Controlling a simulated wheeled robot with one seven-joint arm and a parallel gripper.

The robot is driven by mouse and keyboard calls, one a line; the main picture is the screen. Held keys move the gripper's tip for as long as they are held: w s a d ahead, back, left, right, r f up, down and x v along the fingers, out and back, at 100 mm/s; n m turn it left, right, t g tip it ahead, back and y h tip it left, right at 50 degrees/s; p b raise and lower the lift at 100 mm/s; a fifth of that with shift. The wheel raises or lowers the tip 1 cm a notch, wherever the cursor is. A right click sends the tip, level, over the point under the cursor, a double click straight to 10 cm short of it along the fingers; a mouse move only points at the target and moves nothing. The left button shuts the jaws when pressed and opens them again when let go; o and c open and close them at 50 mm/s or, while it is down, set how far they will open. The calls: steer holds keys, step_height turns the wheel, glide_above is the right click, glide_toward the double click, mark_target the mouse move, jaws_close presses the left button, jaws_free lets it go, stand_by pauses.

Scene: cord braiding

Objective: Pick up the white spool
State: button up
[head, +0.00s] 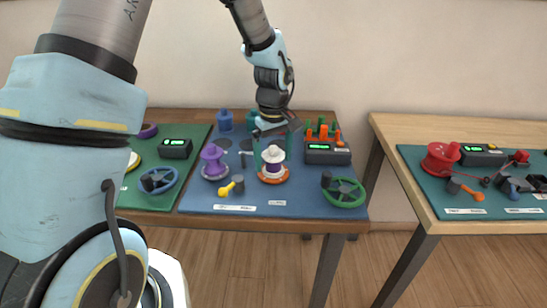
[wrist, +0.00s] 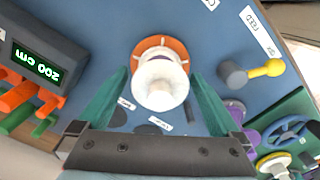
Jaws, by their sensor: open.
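The white spool (head: 273,154) stands upright on an orange round base (head: 264,178) on the blue mat, with a purple part showing beneath its white top. In the wrist view, the white spool (wrist: 160,88) is in the middle, seen from above, with the orange base (wrist: 150,46) around its far side. My gripper (head: 273,138) is above and around the spool's top. In the wrist view, my gripper (wrist: 160,74) is open, with one teal finger on each side of the spool and a gap to both. The spool's lower part is mostly hidden from above.
A purple spool (head: 213,160) stands left of the white one. A yellow-handled crank (head: 232,186) lies in front. A green handwheel (head: 344,191) and a dark display box (head: 326,153) with orange and green pegs are at the right. A second table (head: 455,217) stands farther right.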

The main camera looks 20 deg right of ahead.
steer(key=shift+f, duration=0.5)
steer(key=c, duration=1.2)
